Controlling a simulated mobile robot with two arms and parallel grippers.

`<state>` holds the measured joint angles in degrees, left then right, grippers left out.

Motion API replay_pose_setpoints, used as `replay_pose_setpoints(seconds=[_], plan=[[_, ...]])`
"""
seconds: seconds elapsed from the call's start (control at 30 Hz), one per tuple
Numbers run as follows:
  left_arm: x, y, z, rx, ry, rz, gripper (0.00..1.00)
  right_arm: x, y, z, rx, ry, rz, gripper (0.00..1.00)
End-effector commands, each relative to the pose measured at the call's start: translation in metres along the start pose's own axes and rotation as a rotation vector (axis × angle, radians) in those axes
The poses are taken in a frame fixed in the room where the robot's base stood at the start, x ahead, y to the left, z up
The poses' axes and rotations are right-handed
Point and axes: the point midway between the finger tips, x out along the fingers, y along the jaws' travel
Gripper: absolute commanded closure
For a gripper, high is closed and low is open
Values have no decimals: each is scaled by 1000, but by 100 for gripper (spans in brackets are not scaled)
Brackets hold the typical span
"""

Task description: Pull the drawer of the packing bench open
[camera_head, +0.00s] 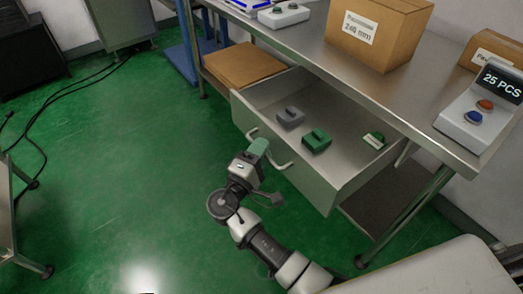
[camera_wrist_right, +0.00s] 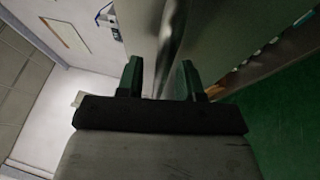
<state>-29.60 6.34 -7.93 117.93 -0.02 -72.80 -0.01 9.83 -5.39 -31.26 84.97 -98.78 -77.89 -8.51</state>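The drawer (camera_head: 310,180) of the packing bench (camera_head: 340,75) stands pulled out, and its inside shows. Its curved metal handle (camera_head: 283,166) is on the front panel; it also shows in the right wrist view (camera_wrist_right: 172,40). My right gripper (camera_head: 259,149) is at the handle, in front of the panel. In the right wrist view, its two green fingers (camera_wrist_right: 160,80) stand apart with the handle bar between them and a visible gap beside the bar. Part of the handle is hidden behind the fingers in the head view. My left gripper is not in view.
The drawer holds a grey block (camera_head: 290,118), a green block (camera_head: 316,141) and a small green-and-white item (camera_head: 374,140). Cardboard boxes (camera_head: 378,32) and a button box (camera_head: 483,115) stand on the bench. Green floor (camera_head: 130,170) in front is mostly clear; cables (camera_head: 65,92) lie left.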

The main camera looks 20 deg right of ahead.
Motion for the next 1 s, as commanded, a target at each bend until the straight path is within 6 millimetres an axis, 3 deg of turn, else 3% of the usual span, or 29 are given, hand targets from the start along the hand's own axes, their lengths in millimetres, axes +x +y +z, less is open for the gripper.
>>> replay_pose_setpoints(seconds=[0.27,0.5,0.7,1.0], plan=[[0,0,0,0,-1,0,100,-10,0,0,0,1,-1,63],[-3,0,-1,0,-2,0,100,-50,-1,0,-1,1,-3,63],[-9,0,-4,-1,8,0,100,-72,-1,0,-1,1,-1,63],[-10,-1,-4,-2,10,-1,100,-76,0,0,0,0,0,63]])
